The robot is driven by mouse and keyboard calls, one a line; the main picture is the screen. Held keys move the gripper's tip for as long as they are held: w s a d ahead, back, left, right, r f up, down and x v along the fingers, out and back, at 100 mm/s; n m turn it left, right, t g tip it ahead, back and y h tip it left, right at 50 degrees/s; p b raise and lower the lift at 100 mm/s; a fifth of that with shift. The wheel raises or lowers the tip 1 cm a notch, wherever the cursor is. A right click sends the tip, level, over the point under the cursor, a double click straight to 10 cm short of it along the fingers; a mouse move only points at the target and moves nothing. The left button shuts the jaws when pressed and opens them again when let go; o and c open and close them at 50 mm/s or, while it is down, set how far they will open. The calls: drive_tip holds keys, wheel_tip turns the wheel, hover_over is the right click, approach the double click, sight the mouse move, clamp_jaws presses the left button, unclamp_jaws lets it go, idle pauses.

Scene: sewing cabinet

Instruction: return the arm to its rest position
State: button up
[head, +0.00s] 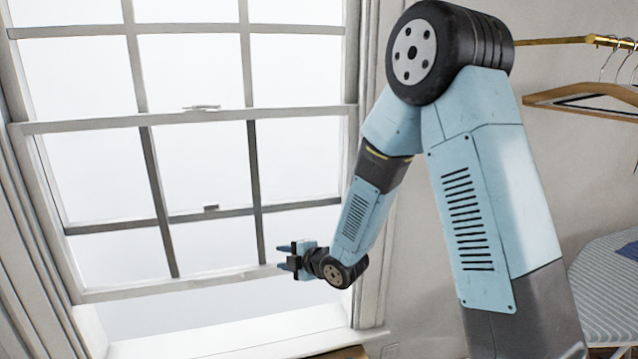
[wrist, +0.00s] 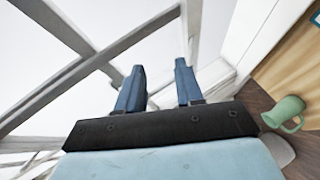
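My arm stands raised at the right of the head view, bent at the elbow, with its forearm reaching down and left. My gripper (head: 284,257) is in front of the lower part of the window and points left. In the wrist view its two blue fingers (wrist: 158,88) are apart, with nothing between them.
The window (head: 200,213) fills the left of the head view, above a white sill (head: 250,335). A wooden hanger (head: 585,93) hangs from a brass rail (head: 560,41) at the right. An ironing board (head: 605,290) is at the lower right. A green mug (wrist: 285,113) shows in the wrist view.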

drive_tip(key=s+d+r+m+h, duration=0.2)
drive_tip(key=d+r+m+h, duration=0.2)
drive_tip(key=d+r+m, duration=0.5)
drive_tip(key=s+d+r+m+h, duration=0.35)
drive_tip(key=d+r, duration=0.25)
drive_tip(key=d, duration=0.7)
drive_tip(key=s+d+r+m+g+h, duration=0.1)
drive_tip(key=s+d+r+m, duration=0.1)
drive_tip(key=s, duration=0.5)
drive_tip(key=s+d+r+m+g, duration=0.1)
drive_tip(key=s+d+r+m, duration=0.2)
drive_tip(key=s+d+m, duration=0.2)
drive_tip(key=s+d+r+m+g+h, duration=0.1)
drive_tip(key=s+m, duration=0.4)
drive_tip(key=s, duration=0.6)
drive_tip(key=d+r, duration=0.1)
drive_tip(key=d, duration=0.1)
drive_tip(key=shift+d+r+g+h, duration=0.25)
drive_tip(key=shift+d+g+h, duration=0.05)
drive_tip(key=shift+d+h, duration=0.1)
drive_tip(key=shift+s, duration=0.1)
